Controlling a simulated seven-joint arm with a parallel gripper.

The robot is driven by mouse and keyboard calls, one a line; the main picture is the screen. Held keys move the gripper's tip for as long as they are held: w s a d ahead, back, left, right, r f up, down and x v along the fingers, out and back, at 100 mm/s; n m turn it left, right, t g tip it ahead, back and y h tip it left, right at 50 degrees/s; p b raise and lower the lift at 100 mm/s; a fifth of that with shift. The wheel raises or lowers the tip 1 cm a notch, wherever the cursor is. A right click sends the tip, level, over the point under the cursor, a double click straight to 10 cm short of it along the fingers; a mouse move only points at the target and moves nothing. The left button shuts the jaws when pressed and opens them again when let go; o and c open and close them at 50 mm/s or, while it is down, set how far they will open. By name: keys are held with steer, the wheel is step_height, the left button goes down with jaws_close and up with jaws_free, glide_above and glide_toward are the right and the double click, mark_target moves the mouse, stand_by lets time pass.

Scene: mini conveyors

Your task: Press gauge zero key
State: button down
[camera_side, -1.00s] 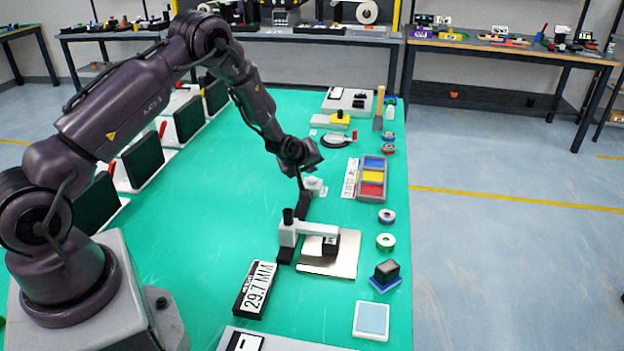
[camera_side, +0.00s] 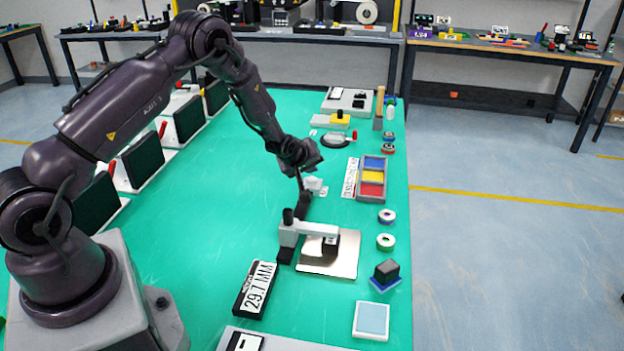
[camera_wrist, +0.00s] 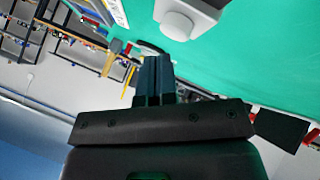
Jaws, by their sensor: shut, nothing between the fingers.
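The gauge display (camera_side: 256,290) is a black block reading "29.7 MM" at the front of the mat. The gauge stand (camera_side: 308,228), a white arm with a dark knob, reaches over a metal plate (camera_side: 340,262). A small white block (camera_side: 314,183) is behind the stand. The wrist view shows a pale box with a round white knob (camera_wrist: 178,24); I cannot tell if this is the zero key. My gripper (camera_side: 301,187) points down beside the white block, behind the stand. Its fingers (camera_wrist: 152,62) are shut and empty, apart from the knob in the wrist view.
A tray with blue, yellow and red compartments (camera_side: 359,188) is to the right. Tape rolls (camera_side: 386,241), a dark block on a blue base (camera_side: 386,275) and a pale blue pad (camera_side: 371,320) line the right edge. The green mat's middle (camera_side: 200,230) is clear.

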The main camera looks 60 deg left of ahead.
mark_target(310, 179)
steer(key=shift+f, duration=0.15)
steer(key=shift+f, duration=0.25)
steer(key=shift+f, duration=0.4)
stand_by(0.5)
stand_by(0.4)
steer(key=shift+r, duration=0.8)
steer(key=shift+r, duration=0.1)
steer(key=shift+r, duration=2.45)
